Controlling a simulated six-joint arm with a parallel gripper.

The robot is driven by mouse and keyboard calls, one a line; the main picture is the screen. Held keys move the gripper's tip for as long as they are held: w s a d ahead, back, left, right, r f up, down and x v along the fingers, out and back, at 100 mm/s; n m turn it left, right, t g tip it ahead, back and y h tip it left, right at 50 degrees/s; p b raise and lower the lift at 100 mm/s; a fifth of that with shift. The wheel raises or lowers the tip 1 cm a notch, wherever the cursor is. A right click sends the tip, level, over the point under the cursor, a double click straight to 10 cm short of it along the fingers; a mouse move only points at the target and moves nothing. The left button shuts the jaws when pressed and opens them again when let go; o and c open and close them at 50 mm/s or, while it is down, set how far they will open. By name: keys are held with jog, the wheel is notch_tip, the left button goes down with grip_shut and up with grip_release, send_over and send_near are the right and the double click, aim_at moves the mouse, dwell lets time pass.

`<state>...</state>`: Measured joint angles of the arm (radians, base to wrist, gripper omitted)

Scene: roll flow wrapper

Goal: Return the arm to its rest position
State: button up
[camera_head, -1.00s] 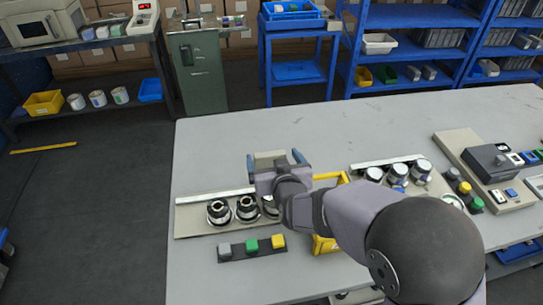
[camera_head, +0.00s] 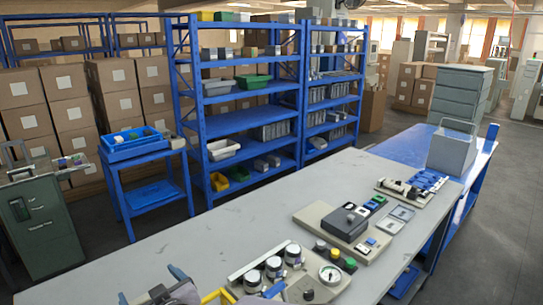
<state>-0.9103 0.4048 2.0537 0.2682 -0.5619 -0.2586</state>
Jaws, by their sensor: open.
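My gripper (camera_head: 150,286) shows at the bottom left edge of the head view, over the grey worktable (camera_head: 225,220). Its two bluish fingers stand apart with nothing visible between them. Most of my arm is cut off by the bottom edge of the picture. Part of a yellow frame (camera_head: 218,295) shows just right of the gripper, partly cut off.
Right of the gripper are a plate with several round knobs (camera_head: 274,266), a gauge (camera_head: 330,274) and a control box (camera_head: 345,222). A grey bin (camera_head: 452,148) stands at the table's far right. The left and middle tabletop is clear. Blue shelves (camera_head: 240,120) stand behind.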

jog(key=d+f+m+g+h+p, duration=0.15)
jog(key=d+h, duration=0.25)
jog(key=d, duration=1.2)
jog(key=d+f+m+g+h+p, duration=0.1)
jog(key=d+f+m+g+h, duration=0.2)
jog(key=d, duration=1.3)
jog(key=s+d+f+m+g+h, duration=0.1)
jog(key=s+d+m+g, duration=0.1)
jog(key=s+d, duration=0.4)
jog(key=s+d+f+m+g+h+p, duration=0.1)
jog(key=s+d+f+m+g, duration=0.1)
jog(key=s+d, duration=0.5)
jog(key=s+m+g, duration=0.1)
jog(key=s+g, duration=0.1)
jog(key=s, duration=0.2)
jog(key=shift+s+d+f+h, duration=0.2)
jog(key=shift+s+d+h, duration=0.1)
jog(key=shift+s, duration=0.05)
